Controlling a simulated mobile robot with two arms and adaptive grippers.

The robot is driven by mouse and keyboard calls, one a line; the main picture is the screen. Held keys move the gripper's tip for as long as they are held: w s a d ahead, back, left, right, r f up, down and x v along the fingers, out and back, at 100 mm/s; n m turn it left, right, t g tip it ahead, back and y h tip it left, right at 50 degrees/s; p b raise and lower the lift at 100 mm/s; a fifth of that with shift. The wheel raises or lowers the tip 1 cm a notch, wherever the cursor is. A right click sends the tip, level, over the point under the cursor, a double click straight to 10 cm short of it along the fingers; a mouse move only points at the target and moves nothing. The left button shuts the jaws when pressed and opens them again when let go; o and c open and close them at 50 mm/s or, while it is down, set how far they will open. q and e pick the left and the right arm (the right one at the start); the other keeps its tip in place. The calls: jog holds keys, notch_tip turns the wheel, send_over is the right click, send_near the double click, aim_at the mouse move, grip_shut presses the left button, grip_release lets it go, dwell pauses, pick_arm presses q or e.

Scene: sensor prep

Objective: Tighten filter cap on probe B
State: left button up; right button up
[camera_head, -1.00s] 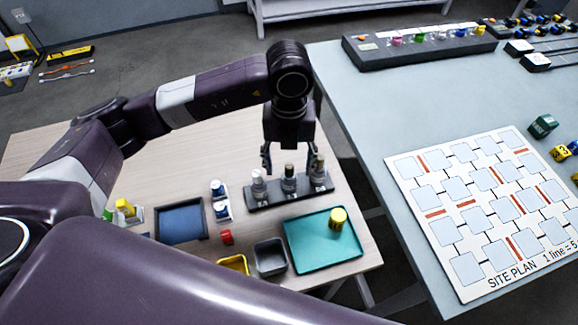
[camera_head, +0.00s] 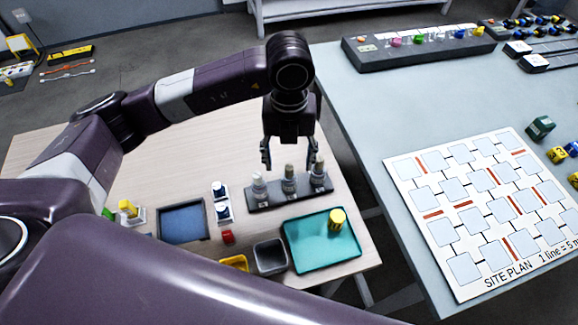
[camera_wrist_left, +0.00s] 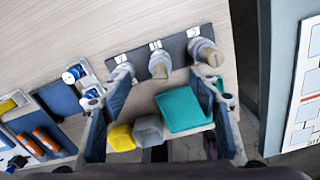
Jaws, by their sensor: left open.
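My right gripper is not in view.
A teal tray (camera_head: 300,261) with a yellow cylinder (camera_head: 337,219), a grey bin (camera_head: 270,257) and a yellow bin (camera_head: 234,263) lie in front of the rack. A blue tray (camera_head: 182,223) lies left. A grey table with a site plan board (camera_head: 480,210) is at right.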

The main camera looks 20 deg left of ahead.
aim_at(289, 167)
pick_arm(q)
jog(key=shift+r+p, duration=1.2)
jog(key=shift+r, duration=1.2)
